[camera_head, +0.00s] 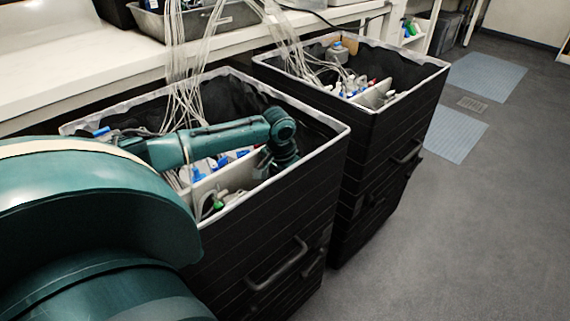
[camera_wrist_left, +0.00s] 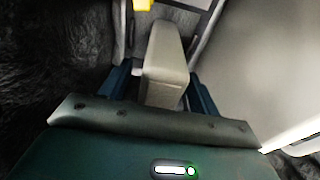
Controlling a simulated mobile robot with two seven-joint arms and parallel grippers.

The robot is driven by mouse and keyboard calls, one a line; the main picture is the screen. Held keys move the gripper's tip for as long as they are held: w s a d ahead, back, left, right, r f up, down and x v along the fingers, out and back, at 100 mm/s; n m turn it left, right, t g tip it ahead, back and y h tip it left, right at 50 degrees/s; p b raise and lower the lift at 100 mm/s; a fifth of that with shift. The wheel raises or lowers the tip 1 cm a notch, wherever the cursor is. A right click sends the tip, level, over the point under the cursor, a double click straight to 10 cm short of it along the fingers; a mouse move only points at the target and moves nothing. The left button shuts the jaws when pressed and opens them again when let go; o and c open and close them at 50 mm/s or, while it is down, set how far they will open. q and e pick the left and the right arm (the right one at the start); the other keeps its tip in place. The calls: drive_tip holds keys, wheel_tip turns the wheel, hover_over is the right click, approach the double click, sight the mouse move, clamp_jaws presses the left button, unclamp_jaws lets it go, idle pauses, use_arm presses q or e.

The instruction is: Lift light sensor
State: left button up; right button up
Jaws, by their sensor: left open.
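In the left wrist view a pale beige-grey block (camera_wrist_left: 167,52), which looks like the light sensor, stands between the two dark teal fingers of my left gripper (camera_wrist_left: 159,84). The fingers are apart, one on each side of it; I cannot tell whether either touches it. In the head view my left arm reaches into the near black fabric bin (camera_head: 271,230), with its hand low inside at the bin's right part. The fingers and the block cannot be made out there. My right gripper is not in view.
A pale divider (camera_head: 226,178) and several blue-, white- and green-capped items crowd the near bin beside my arm. Clear tubes (camera_head: 188,60) hang into it from the bench (camera_head: 90,65). A second black bin (camera_head: 395,135) stands behind.

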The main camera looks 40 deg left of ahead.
use_arm(q)
drive_tip(key=shift+r, duration=0.1)
clamp_jaws()
idle(0.5)
